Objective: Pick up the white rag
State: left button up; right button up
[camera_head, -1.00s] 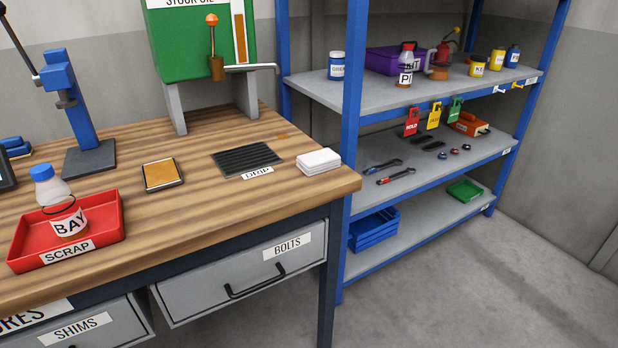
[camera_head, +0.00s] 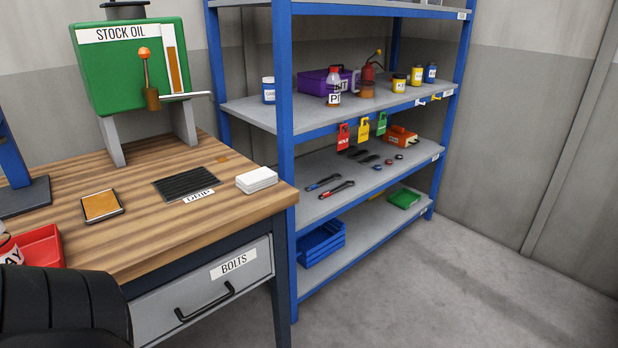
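The white rag (camera_head: 257,180) lies folded in a flat stack on the right end of the wooden workbench (camera_head: 150,235), near its right edge. It sits just right of the black drip grate (camera_head: 186,183). A black part of my own arm shows at the lower left corner of the view, well to the left of and nearer than the rag. Neither gripper's fingers show. Nothing touches the rag.
A green stock oil tank (camera_head: 130,65) stands on the bench behind the grate. An orange-faced device (camera_head: 101,206) and a red tray (camera_head: 40,247) lie to the left. A blue-framed shelf (camera_head: 284,120) stands close to the bench's right. Open floor (camera_head: 420,290) lies at right.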

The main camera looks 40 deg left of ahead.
aim_at(252, 182)
jog(key=i, duration=1.05)
jog(key=u, duration=0.25)
